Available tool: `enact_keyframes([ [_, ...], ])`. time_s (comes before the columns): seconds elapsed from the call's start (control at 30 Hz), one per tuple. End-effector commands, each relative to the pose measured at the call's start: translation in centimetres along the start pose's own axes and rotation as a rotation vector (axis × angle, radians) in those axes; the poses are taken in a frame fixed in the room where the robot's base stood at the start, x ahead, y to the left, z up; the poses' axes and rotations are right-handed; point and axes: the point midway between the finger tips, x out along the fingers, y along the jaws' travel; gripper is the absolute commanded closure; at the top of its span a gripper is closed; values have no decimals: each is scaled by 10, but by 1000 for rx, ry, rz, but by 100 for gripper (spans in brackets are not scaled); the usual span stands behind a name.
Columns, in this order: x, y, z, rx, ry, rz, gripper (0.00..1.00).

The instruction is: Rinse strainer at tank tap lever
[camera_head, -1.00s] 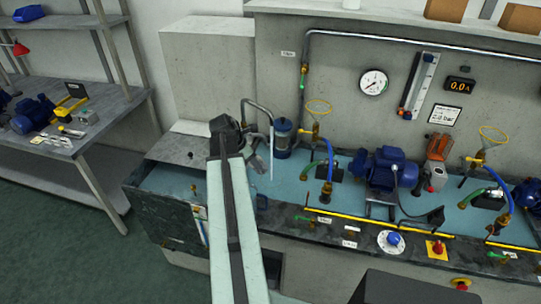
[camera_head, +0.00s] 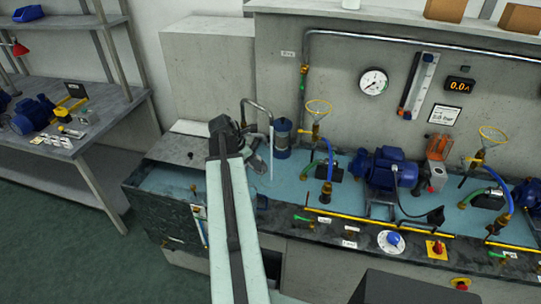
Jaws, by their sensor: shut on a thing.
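A curved grey tap spout (camera_head: 258,106) rises behind my arm at the tank end of the bench. A thin pale vertical streak (camera_head: 271,158) hangs below its outlet; I cannot tell whether it is water or a pipe. My gripper (camera_head: 257,160) is just left of this streak, partly hidden by my dark wrist. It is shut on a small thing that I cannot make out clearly. The strainer and the tap lever cannot be told apart from the grey parts around the gripper.
A blue-grey cylinder (camera_head: 282,139) stands close right of the spout. A side table (camera_head: 62,145) with pump parts is at the left.

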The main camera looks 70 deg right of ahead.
Motion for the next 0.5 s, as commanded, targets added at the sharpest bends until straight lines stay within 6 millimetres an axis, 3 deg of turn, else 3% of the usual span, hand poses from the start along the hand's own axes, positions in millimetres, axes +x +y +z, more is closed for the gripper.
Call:
enact_keyframes([
  [0.5,-4,0,-1,0,0,0,96],
])
